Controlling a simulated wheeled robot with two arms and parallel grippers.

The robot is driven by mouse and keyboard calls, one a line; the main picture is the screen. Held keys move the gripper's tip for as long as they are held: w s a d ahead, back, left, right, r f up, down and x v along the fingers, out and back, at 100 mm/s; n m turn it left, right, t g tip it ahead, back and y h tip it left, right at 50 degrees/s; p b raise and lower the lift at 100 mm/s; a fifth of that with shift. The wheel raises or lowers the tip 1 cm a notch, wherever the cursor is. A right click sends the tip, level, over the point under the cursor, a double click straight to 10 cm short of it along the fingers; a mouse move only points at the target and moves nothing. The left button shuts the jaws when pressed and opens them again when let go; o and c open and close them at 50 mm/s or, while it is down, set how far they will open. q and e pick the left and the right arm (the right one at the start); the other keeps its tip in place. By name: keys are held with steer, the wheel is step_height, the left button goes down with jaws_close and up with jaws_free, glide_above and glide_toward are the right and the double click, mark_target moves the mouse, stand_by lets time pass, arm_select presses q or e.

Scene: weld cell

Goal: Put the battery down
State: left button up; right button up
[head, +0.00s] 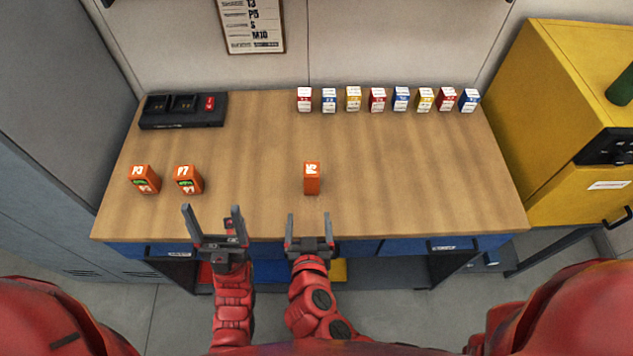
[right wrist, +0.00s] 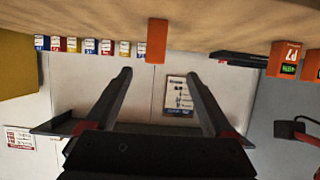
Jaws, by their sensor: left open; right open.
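An orange battery (head: 312,178) stands alone on the wooden table, a little right of its middle; it also shows in the right wrist view (right wrist: 157,40). My right gripper (head: 309,226) is open and empty at the table's front edge, just in front of this battery and apart from it. Two more orange batteries, one marked P3 (head: 145,180) and one marked P7 (head: 187,180), stand at the left of the table. My left gripper (head: 212,214) is open and empty near the front edge, in front of and right of the P7 battery.
A black charger (head: 152,124) with a red item in its right slot sits at the back left. Several small coloured boxes (head: 377,99) line the back edge. A yellow cabinet (head: 556,100) stands right of the table. The table's right front area is clear.

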steer(key=b, duration=0.6)
glide_toward(311, 183)
steer(key=shift+w+d+f+m, duration=0.15)
steer(key=shift+w+f+m, duration=0.15)
steer(key=shift+w+f, duration=0.7)
steer(key=p+x, duration=0.2)
steer(key=x, duration=0.1)
steer(key=shift+w+r, duration=0.3)
steer(key=shift+w, duration=0.15)
steer(key=shift+p+x, duration=0.55)
steer(key=shift+x, duration=0.2)
steer(key=p+x, duration=0.3)
steer(key=x, duration=0.1)
steer(key=shift+w+p, duration=0.4)
steer(key=shift+w+f, duration=0.25)
jaws_close()
